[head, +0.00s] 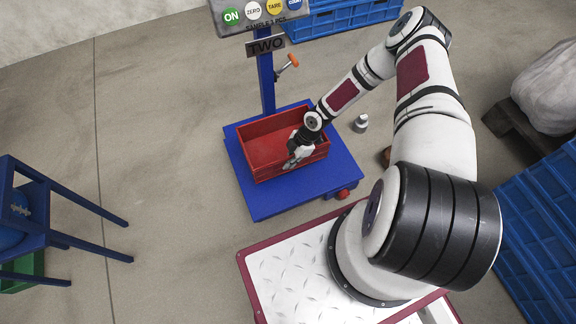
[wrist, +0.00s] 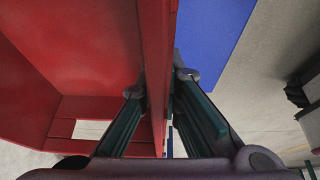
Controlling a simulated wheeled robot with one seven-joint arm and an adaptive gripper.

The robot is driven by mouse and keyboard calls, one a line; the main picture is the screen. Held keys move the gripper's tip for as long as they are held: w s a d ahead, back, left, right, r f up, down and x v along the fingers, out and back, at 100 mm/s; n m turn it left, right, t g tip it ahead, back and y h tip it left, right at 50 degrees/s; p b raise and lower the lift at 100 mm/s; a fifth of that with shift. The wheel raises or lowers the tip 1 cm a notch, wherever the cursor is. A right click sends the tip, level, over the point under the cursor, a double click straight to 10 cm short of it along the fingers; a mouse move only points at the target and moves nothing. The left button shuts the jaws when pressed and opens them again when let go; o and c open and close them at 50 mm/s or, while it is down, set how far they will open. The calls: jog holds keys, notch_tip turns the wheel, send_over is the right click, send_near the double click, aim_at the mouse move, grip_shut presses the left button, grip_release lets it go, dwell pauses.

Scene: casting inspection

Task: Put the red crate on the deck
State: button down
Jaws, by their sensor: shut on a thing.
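The red crate (head: 271,173) is an open, empty-looking box over the blue platform of the scale in the head view. It appears to rest level there. My gripper (head: 293,158) is at its near wall, toward the right. In the wrist view my gripper (wrist: 160,84) has one finger inside the crate and one outside, shut on the crate's wall (wrist: 156,60).
The scale's blue platform (head: 263,207) has a post with a "TWO" sign (head: 265,46) behind the crate. A small metal weight (head: 361,123) stands right of it. Blue crates (head: 535,215) are at the right. A blue stand (head: 75,236) is at the left.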

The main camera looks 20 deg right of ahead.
jog(key=shift+w, duration=0.55)
jog(key=shift+f+b, duration=1)
jog(key=shift+f, duration=0.9)
jog(key=c, duration=1.8)
grip_release()
